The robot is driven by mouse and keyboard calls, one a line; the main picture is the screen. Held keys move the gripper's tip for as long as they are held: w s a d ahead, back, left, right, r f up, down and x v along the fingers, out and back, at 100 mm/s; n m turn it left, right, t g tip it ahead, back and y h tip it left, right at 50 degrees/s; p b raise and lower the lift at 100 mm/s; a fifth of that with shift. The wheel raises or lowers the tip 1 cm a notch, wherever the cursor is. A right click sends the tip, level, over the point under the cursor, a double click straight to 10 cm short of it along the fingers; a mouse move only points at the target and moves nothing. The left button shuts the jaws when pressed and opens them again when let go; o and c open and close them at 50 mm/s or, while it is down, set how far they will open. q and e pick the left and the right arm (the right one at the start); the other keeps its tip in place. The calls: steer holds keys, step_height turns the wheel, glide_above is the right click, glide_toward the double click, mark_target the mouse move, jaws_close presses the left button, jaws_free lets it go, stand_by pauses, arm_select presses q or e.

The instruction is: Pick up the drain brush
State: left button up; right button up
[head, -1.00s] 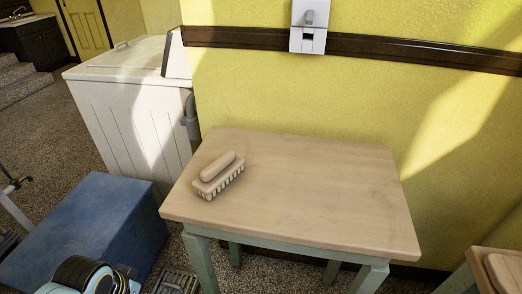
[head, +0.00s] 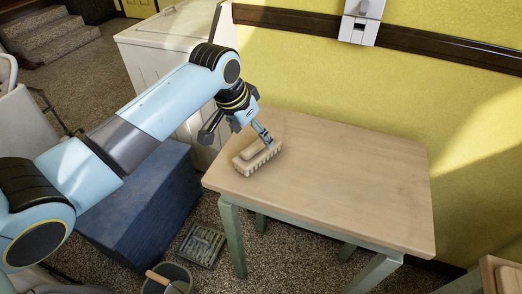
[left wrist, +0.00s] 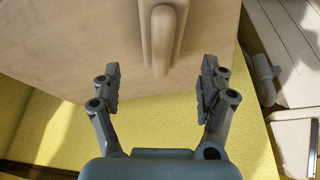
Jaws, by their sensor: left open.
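The drain brush (head: 257,158) is a beige scrubbing brush with a rounded handle and bristles underneath. It lies on the left part of the light wooden table (head: 340,180). My left gripper (head: 264,134) is just above and behind the brush in the head view, partly overlapping its far end. In the left wrist view the open fingers (left wrist: 160,90) stand wide apart, with the brush handle (left wrist: 163,40) lined up between them and ahead of the fingertips. Nothing is held. My right gripper is in neither view.
A bucket (head: 168,278) and a floor grate (head: 201,245) are at the table's front left. The table's right side is bare.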

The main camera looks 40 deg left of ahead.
mark_target(257, 142)
arm_select(q)
steer(key=shift+x, duration=0.8)
steer(key=x, duration=0.5)
steer(key=shift+s+a+f, duration=0.1)
steer(key=shift+s+f, duration=0.05)
steer(key=shift+s, duration=0.2)
steer(key=c, duration=1.4)
steer(key=shift+r, duration=0.2)
steer(key=r, duration=0.4)
steer(key=shift+d+r, duration=0.1)
steer(key=shift+d, duration=0.15)
steer(key=d+r, duration=0.2)
steer(key=d, duration=0.1)
steer(key=d+r+b, duration=0.1)
steer(key=d+r, duration=0.1)
steer(key=d, duration=0.2)
steer(key=w+d+r, duration=0.1)
steer(key=d+r, duration=0.1)
steer(key=d, duration=0.2)
steer(key=shift+r, duration=0.3)
